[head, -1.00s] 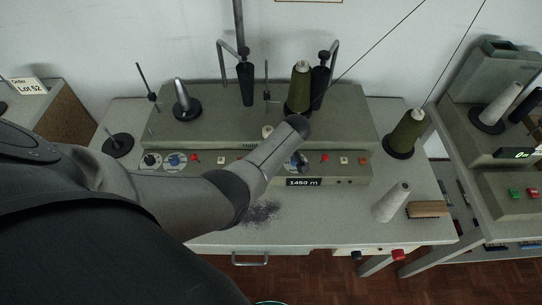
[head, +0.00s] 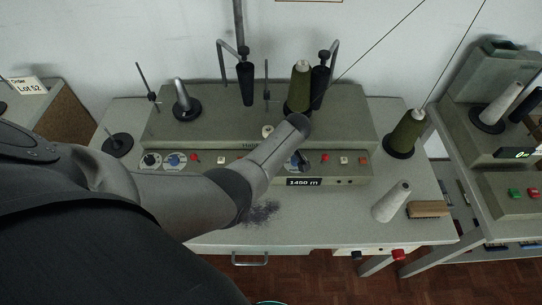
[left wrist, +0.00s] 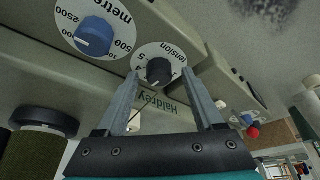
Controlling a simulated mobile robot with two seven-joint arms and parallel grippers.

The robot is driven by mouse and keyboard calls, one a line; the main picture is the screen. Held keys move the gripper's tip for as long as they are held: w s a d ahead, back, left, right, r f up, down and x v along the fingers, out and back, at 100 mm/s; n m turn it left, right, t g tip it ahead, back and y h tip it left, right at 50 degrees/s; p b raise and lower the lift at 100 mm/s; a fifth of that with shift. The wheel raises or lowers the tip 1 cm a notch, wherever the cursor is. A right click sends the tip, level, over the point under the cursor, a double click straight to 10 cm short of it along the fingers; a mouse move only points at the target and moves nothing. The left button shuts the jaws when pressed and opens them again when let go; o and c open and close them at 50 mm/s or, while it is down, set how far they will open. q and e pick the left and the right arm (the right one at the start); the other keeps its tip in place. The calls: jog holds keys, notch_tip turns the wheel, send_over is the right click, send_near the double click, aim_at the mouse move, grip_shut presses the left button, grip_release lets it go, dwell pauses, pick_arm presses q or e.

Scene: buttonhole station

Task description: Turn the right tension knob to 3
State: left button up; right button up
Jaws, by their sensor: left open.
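The right tension knob (left wrist: 158,71) is black on a white dial marked "tension", in the left wrist view. A 5 shows on the dial; I cannot read the pointer's setting. My left gripper (left wrist: 161,75) is open, with one fingertip on each side of the knob in the picture. I cannot tell whether the fingers touch it. In the head view my left arm reaches over the machine (head: 230,155) to the right half of its front panel and largely hides the knob and the gripper. My right gripper is not in view.
A blue metre knob (left wrist: 94,36) sits beside the tension knob. The left half of the panel has another black knob (head: 150,160) and blue knob (head: 175,160). A display (head: 304,182), a white cone (head: 391,202) and a brush (head: 428,209) are at the right.

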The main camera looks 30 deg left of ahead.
pick_arm(q)
jog(key=shift+r, duration=0.1)
jog(key=shift+d+r, duration=0.15)
jog(key=shift+r, duration=0.1)
jog(key=p+v, duration=0.4)
jog(key=v, duration=1)
jog(key=shift+r, duration=0.25)
jog(key=shift+s+d+f, duration=0.1)
jog(key=shift+s, duration=0.1)
